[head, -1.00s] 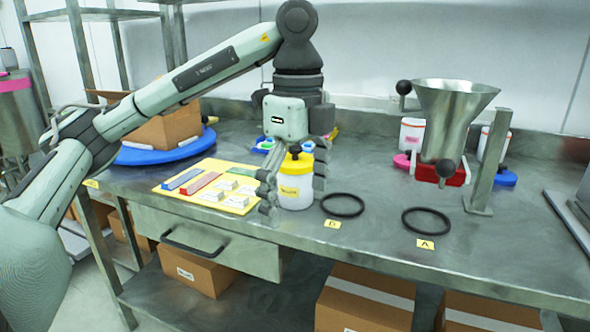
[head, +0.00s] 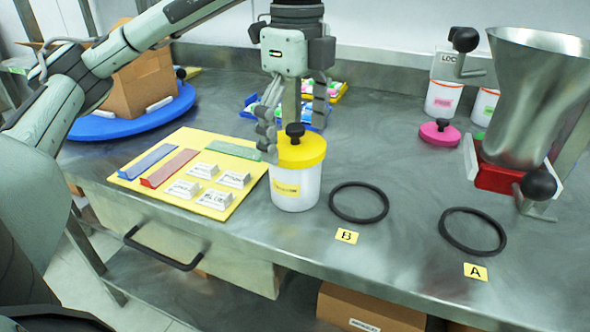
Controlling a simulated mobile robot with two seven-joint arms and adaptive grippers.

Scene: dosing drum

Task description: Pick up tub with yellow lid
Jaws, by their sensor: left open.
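The tub with yellow lid (head: 296,188) stands upright on the steel bench, white with a yellow label and a black knob on its lid. It is left of the black ring marked B. My left gripper (head: 292,122) points down with its fingers spread open, above and just behind the tub, near the lid knob. I cannot tell whether a finger touches the lid. Nothing is held. My right gripper is not in view.
A yellow board (head: 185,185) with coloured strips and small blocks lies left of the tub. Black rings B (head: 359,216) and A (head: 472,246) lie to the right. A metal hopper (head: 535,95) stands at right. A blue turntable (head: 110,127) holds a cardboard box (head: 146,85).

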